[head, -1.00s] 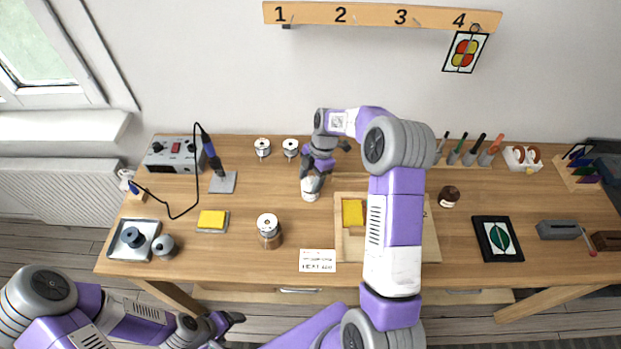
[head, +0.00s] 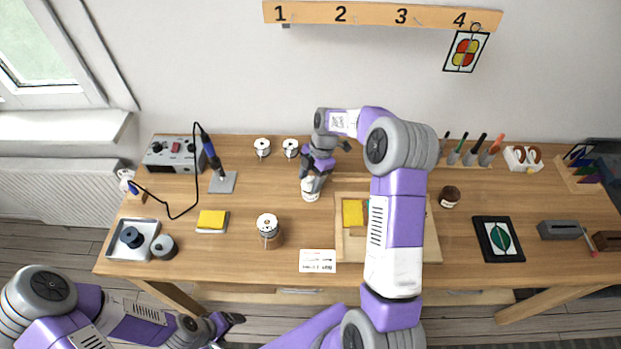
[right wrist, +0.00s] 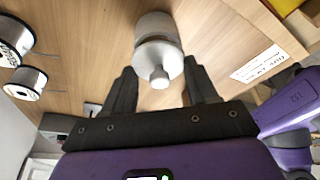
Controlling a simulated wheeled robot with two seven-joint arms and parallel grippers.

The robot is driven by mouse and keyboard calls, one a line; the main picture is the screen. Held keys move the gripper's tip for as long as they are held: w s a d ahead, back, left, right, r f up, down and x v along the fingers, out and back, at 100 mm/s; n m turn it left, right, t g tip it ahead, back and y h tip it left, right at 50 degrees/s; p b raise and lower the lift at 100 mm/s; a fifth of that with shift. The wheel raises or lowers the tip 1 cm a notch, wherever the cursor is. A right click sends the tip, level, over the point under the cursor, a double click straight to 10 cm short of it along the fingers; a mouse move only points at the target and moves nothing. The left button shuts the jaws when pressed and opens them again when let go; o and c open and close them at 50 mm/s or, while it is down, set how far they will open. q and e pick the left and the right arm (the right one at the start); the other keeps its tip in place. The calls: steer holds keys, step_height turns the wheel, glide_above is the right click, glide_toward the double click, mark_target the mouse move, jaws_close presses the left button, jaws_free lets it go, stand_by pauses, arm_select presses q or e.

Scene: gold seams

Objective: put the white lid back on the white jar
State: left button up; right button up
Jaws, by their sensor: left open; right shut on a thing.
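The white jar (head: 310,195) stands on the table left of the wooden tray. In the right wrist view the jar (right wrist: 154,24) shows beyond the white lid (right wrist: 158,60), which has a round knob on top. The lid is lined up over the jar's mouth; I cannot tell whether it rests fully on it. My right gripper (head: 314,183) is over the jar, pointing down. In the right wrist view its two fingers (right wrist: 160,72) are on either side of the lid, shut on it. My left gripper (head: 233,319) is open and empty, in front of the table's edge.
The wooden tray (head: 431,250) with a yellow block lies right of the jar. White-topped spools (head: 290,148) stand behind. Bare table lies left of the jar.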

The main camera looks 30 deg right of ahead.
steer(key=shift+f+b, duration=0.7)
stand_by(1.5)
steer(key=o, duration=1.1)
steer(key=shift+o, duration=0.4)
steer(key=shift+o, duration=0.8)
steer(key=shift+r, duration=0.15)
steer(key=shift+r+p, duration=2.3)
steer(key=shift+r, duration=1.15)
